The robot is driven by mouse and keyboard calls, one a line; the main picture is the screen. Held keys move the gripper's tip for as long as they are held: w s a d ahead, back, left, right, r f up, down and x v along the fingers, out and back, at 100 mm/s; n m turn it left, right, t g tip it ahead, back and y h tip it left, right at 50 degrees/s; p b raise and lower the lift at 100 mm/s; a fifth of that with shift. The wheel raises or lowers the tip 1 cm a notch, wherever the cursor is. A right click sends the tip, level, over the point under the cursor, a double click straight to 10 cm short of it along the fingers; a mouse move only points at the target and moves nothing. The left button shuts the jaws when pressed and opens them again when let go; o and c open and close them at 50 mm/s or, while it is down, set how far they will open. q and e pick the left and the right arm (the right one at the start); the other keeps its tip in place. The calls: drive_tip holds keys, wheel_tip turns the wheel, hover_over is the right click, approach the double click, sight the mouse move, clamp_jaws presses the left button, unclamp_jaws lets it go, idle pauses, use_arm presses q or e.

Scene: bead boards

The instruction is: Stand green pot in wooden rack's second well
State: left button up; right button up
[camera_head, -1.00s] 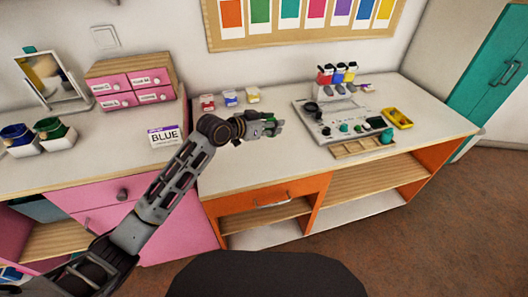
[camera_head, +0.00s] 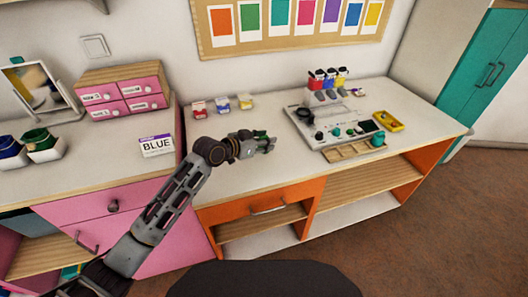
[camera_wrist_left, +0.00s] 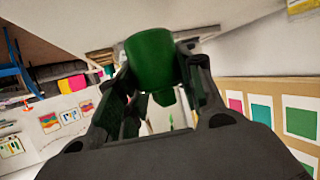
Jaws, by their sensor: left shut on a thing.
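My left gripper (camera_head: 264,143) is shut on a green pot (camera_wrist_left: 152,58) and holds it above the table, left of the wooden rack. In the head view the pot is mostly hidden by the fingers; in the left wrist view it sits between both fingers (camera_wrist_left: 157,72). The wooden rack (camera_head: 345,154) lies at the front of the grey board, near the table's front edge. A teal pot (camera_head: 378,139) stands at the rack's right end. The left part of the rack looks empty. My right gripper is out of view.
The grey board (camera_head: 303,127) carries a dark round item and small green pieces. A yellow tray (camera_head: 388,121) lies to its right. Three small jars (camera_head: 222,104) and red, blue and yellow bottles (camera_head: 328,80) stand behind. A BLUE card (camera_head: 156,146) stands left. The table between gripper and rack is clear.

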use_arm(q)
drive_tip(key=shift+f, duration=0.4)
wheel_tip(320, 180, down, 3)
drive_tip(key=shift+f+b, duration=0.3)
drive_tip(key=shift+f, duration=0.3)
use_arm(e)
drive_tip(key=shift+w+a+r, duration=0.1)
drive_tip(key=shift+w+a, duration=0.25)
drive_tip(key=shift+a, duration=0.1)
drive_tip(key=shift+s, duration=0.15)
use_arm(q)
drive_tip(key=o, duration=1)
drive_tip(key=shift+f, duration=0.1)
drive_tip(key=shift+o, duration=0.2)
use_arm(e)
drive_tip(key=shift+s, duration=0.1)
